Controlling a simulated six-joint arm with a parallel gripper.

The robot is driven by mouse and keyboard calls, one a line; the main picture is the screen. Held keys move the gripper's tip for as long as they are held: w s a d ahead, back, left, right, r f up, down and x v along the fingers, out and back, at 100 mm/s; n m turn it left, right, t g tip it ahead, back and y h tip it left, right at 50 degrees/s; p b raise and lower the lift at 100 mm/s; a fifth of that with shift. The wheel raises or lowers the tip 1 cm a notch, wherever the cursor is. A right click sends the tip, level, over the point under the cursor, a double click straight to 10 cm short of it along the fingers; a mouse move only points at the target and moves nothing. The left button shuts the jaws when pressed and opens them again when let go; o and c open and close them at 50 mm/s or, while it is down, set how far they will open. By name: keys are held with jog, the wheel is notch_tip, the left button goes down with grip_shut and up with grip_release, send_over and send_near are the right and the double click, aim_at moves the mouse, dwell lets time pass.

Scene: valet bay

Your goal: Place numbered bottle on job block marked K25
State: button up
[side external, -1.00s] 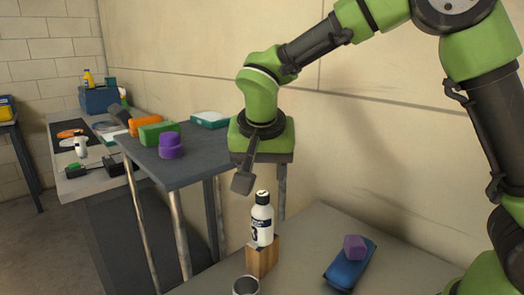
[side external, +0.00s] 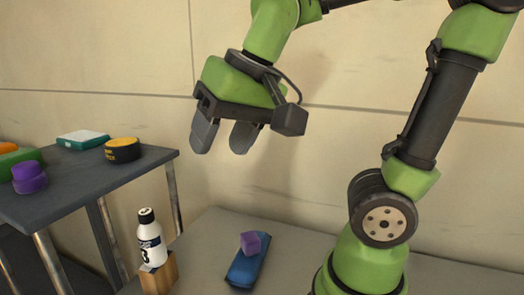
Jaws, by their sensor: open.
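The white bottle (side external: 151,243) with a black cap and a dark label bearing a number, seemingly 3, stands upright on a wooden block (side external: 158,277). The block is on the grey bench at the lower left, cut by the bottom edge of the picture. No K25 marking is readable on the face I see. My gripper (side external: 222,143) is open and empty, its two dark fingers pointing down. It is well above the bottle and to its right in the picture, not touching anything.
A blue pouch-like item (side external: 248,268) with a purple block (side external: 251,243) lies on the bench (side external: 205,232). The higher dark table (side external: 90,183) at left holds purple pieces (side external: 29,177), a black-and-yellow round tin (side external: 122,150) and a teal-and-white item (side external: 83,139).

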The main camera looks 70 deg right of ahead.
jog(key=s+f+n+t+y, duration=0.1)
jog(key=s+t, duration=0.1)
jog(key=s, duration=0.4)
jog(key=shift+f+n, duration=0.15)
jog(key=shift+n, duration=0.15)
dwell(0.8)
